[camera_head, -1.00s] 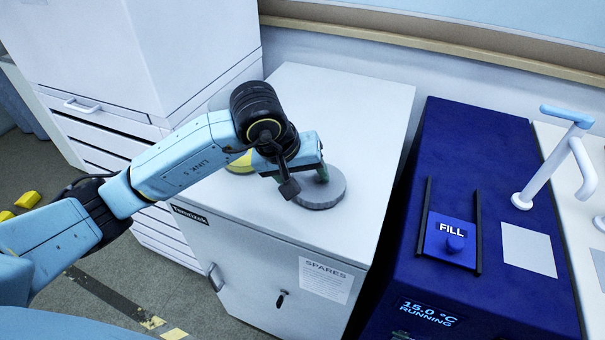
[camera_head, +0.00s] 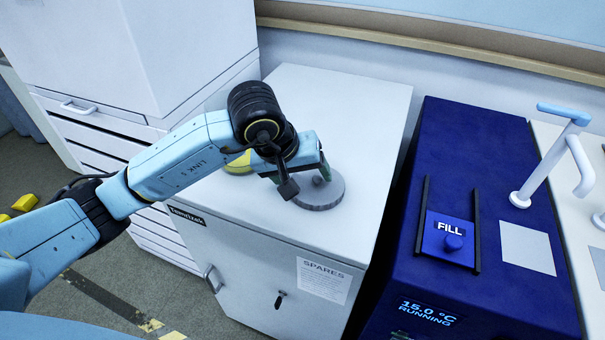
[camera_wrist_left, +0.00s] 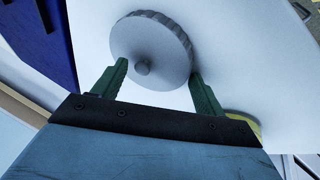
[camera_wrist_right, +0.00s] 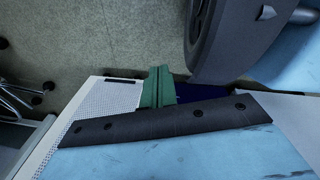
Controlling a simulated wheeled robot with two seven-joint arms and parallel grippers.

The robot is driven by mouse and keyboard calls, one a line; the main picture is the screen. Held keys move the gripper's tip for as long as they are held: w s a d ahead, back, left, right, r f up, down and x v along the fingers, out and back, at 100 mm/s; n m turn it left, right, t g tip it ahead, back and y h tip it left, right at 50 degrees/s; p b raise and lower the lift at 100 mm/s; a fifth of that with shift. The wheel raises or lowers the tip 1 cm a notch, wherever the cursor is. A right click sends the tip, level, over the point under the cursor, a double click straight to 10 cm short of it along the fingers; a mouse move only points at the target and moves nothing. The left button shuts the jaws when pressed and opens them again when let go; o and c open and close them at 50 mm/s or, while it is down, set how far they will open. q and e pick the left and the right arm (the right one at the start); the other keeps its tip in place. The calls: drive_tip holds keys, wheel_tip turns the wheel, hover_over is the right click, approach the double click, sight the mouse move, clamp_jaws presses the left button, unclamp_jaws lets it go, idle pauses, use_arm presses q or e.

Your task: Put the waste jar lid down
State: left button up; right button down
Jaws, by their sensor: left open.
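The waste jar lid is a grey disc (camera_head: 322,194) with a ridged rim and a small central knob. It lies flat on the white top of the spares cabinet (camera_head: 340,110). My left gripper (camera_head: 306,178) is at the lid, coming from the left. In the left wrist view the lid (camera_wrist_left: 150,48) shows beyond the open, spread fingers (camera_wrist_left: 155,88), with its knob between and ahead of them. My right gripper (camera_wrist_right: 157,88) shows only in its own wrist view, its green fingers close together, with nothing seen between them.
A yellow object (camera_head: 240,163) sits on the cabinet behind my left wrist. A dark blue machine (camera_head: 500,225) with a FILL panel stands to the right, across a narrow gap. White drawers (camera_head: 95,125) stand at left. The cabinet top's back and right are clear.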

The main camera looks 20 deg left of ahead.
use_arm(q)
drive_tip(key=shift+s+a+f, duration=0.2)
drive_tip(key=shift+a+f, duration=0.1)
drive_tip(key=shift+f, duration=0.1)
use_arm(e)
drive_tip(key=shift+w+r, duration=0.1)
drive_tip(key=shift+w, duration=0.05)
use_arm(q)
drive_tip(key=shift+a+r+p, duration=0.1)
drive_tip(key=shift+r+p, duration=0.65)
drive_tip(key=shift+p, duration=0.2)
drive_tip(key=p+v, duration=0.1)
drive_tip(key=v, duration=1.1)
drive_tip(key=shift+w, duration=0.2)
use_arm(e)
drive_tip(key=s, duration=0.2)
drive_tip(key=s+a+r, duration=0.1)
drive_tip(key=shift+s+a+r, duration=0.1)
drive_tip(key=shift+s, duration=0.2)
